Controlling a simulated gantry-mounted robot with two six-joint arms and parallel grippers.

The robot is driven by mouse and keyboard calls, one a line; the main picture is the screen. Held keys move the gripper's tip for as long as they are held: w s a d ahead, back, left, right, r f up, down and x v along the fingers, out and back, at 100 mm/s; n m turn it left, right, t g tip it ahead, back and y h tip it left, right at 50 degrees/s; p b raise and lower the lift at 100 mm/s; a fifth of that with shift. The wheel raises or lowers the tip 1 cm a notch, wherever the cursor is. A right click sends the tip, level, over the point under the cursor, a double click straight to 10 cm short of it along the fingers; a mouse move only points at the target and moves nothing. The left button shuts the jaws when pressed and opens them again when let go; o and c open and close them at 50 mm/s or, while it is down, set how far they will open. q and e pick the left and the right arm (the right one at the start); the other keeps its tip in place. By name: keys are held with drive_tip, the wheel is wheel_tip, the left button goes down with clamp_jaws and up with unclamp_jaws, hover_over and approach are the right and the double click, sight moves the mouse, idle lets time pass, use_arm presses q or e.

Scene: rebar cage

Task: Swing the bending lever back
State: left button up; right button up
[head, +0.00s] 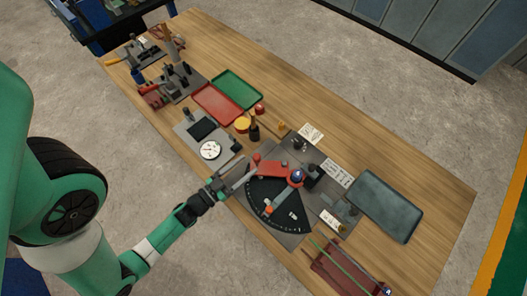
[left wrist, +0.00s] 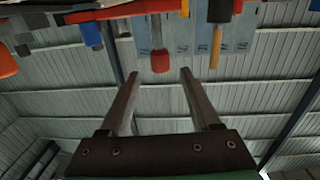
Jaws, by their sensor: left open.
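The bending station has a black fan-shaped scale plate (head: 278,207) and a red bending lever (head: 272,169) lying over its upper edge, near a blue-topped pivot (head: 297,176). A red-capped upright handle (head: 256,158) shows near the lever's left end. My left gripper (head: 246,176) is open, just left of that handle. In the left wrist view, which appears upside down, the two fingers (left wrist: 158,82) are spread, and a red-capped grey post (left wrist: 160,60) shows between them, seemingly beyond the tips. Contact is not visible. My right gripper is not in view.
A dial gauge (head: 210,150) on a grey plate lies left of the gripper. Red (head: 217,104) and green (head: 238,90) trays lie farther back. A dark tray (head: 385,205) lies right, and a red rod rack (head: 345,274) stands in front. The back right tabletop is clear.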

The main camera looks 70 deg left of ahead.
use_arm(q)
drive_tip(key=b, duration=0.1)
hover_over(270, 164)
drive_tip(key=s+a, duration=0.2)
drive_tip(key=shift+w+a, duration=0.1)
drive_tip(key=shift+w, duration=0.05)
drive_tip(key=shift+c, duration=0.3)
clamp_jaws()
idle(0.8)
